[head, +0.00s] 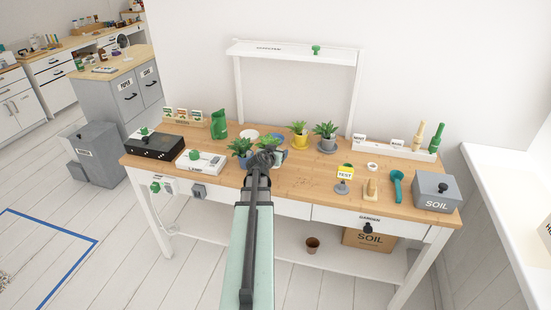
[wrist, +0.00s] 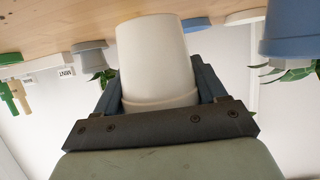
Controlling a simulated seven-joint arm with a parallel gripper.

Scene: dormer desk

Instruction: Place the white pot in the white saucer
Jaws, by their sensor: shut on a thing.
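The white pot (wrist: 155,60) fills the middle of the wrist view, between the fingers of my gripper (wrist: 158,85), which is shut on it. In the head view my gripper (head: 266,153) is over the front middle of the desk, and it hides most of the pot, with green leaves showing around it. The white saucer (head: 249,134) lies on the desk behind and slightly left of my gripper, apart from the held pot. Its near side is partly covered by plant leaves.
A blue potted plant (head: 241,153) stands close left of my gripper. A blue saucer (head: 277,139) lies behind it. A yellow potted plant (head: 299,138) and a grey one (head: 326,140) stand to the right. A green watering can (head: 219,125) is back left.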

